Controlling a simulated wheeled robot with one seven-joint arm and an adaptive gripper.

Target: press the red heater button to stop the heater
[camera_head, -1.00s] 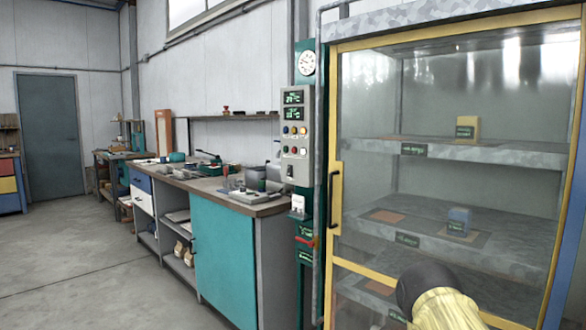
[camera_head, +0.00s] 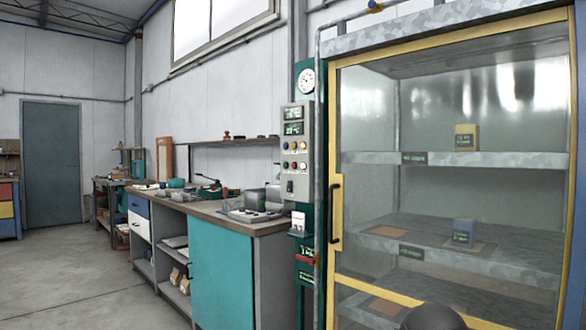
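A light grey control panel (camera_head: 295,151) is fixed on a green post beside the glass-fronted cabinet. It has two green-lit displays (camera_head: 293,121) at the top and two rows of small coloured buttons below. Red buttons (camera_head: 294,165) show in the lower row. The labels are too small to read, so I cannot tell which one is the heater button. Nothing touches the panel. A dark rounded part of my arm (camera_head: 433,318) shows at the bottom edge, in front of the cabinet. My gripper's fingers are not in view.
The cabinet (camera_head: 335,215) has a yellow-framed closed door with a dark handle; a yellow block (camera_head: 466,137) and a blue block (camera_head: 463,232) stand on its shelves. A workbench (camera_head: 222,260) with tools extends left of the panel. The floor at left is clear.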

